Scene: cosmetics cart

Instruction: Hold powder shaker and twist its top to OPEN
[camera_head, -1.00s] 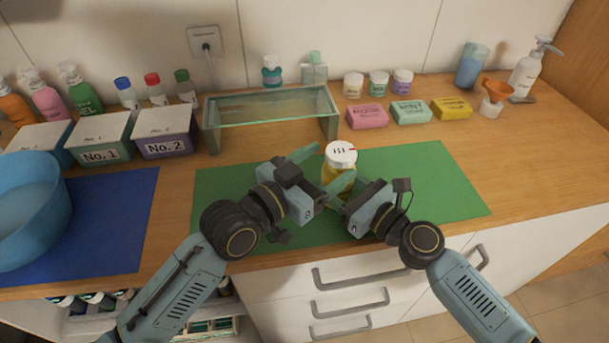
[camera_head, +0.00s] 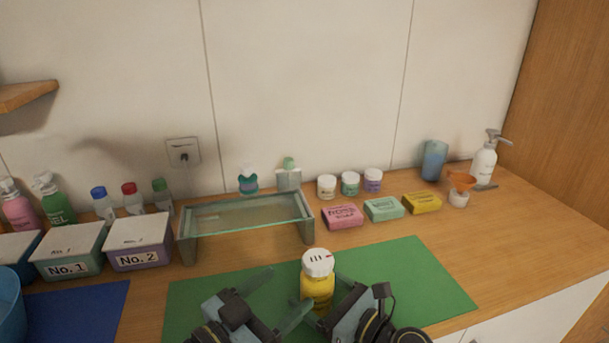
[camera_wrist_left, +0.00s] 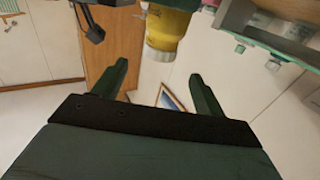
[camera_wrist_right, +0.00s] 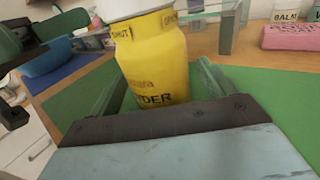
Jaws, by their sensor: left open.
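The powder shaker (camera_head: 317,290) has a yellow body and a white cap with dark marks and a red line. It stands upright over the green mat, between my two grippers. In the left wrist view the yellow shaker (camera_wrist_left: 170,28) is ahead of the left fingers (camera_wrist_left: 158,85). Its base is hidden in the head view.
The green mat (camera_head: 410,275) has free room at right. A glass shelf (camera_head: 245,215) stands behind the shaker. Soap bars (camera_head: 383,208) and small jars (camera_head: 350,184) are at back right. Lidded boxes (camera_head: 138,250) and a blue basin (camera_head: 10,305) are at left.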

